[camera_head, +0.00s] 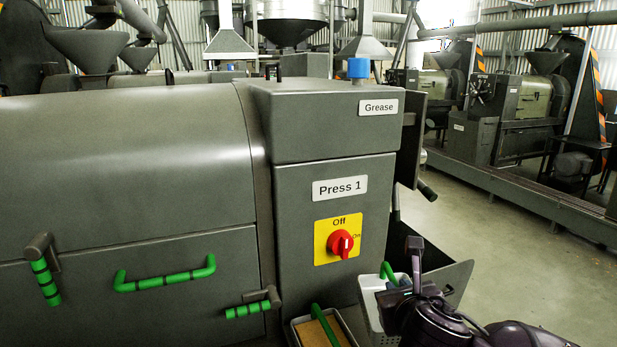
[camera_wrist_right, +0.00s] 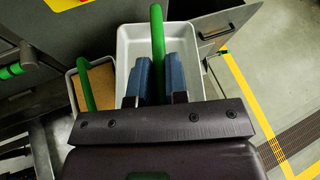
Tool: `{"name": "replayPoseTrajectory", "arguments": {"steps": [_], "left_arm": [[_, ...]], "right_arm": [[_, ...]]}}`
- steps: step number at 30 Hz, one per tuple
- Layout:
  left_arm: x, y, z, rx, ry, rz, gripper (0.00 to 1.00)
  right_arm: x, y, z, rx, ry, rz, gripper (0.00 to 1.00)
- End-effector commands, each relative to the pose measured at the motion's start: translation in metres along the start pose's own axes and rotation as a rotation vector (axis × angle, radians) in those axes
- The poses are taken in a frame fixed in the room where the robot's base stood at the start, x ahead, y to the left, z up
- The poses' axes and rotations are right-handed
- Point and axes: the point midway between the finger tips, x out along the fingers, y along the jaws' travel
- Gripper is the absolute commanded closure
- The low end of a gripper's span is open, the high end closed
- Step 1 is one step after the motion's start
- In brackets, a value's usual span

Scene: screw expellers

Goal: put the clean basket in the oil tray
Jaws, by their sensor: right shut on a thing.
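The clean basket, white and empty with a green handle, shows at the lower right of the press in the head view (camera_head: 373,312). In the right wrist view the basket (camera_wrist_right: 127,45) lies directly in front of my gripper. My right gripper (camera_wrist_right: 158,80) is shut on its green handle, between two blue finger pads; it also shows in the head view (camera_head: 402,284), partly covering the basket. I cannot tell whether the basket is supported from below. I cannot clearly make out the oil tray. My left gripper is out of view.
A second basket (camera_wrist_right: 72,92) with a green handle and brown contents stands left of the clean one, close beside it. Press 1 (camera_head: 330,220) rises behind, with a red switch knob (camera_head: 341,244). A dark metal panel (camera_head: 447,282) juts out at right. Open floor (camera_head: 500,240) lies further right.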

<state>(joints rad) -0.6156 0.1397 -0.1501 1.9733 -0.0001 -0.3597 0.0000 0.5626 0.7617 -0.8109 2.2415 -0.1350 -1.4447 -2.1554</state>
Motion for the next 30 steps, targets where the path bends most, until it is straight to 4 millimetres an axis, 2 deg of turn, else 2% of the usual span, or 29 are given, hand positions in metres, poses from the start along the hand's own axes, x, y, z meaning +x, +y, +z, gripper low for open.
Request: {"name": "replayPoseTrajectory", "arguments": {"steps": [1,6,12,17,30], "left_arm": [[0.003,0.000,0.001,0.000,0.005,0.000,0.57],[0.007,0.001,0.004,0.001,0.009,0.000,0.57],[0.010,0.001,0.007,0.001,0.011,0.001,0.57],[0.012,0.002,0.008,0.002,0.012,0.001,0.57],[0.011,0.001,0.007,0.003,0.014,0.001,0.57]], "right_arm": [[-0.009,0.015,-0.001,0.012,-0.001,-0.004,1.00],[-0.035,0.051,-0.002,0.013,0.001,-0.014,1.00],[-0.051,0.084,0.000,-0.011,-0.008,0.031,1.00],[-0.054,0.092,0.001,-0.020,-0.014,0.043,1.00],[-0.053,0.091,0.001,-0.018,-0.011,0.042,1.00]]}}
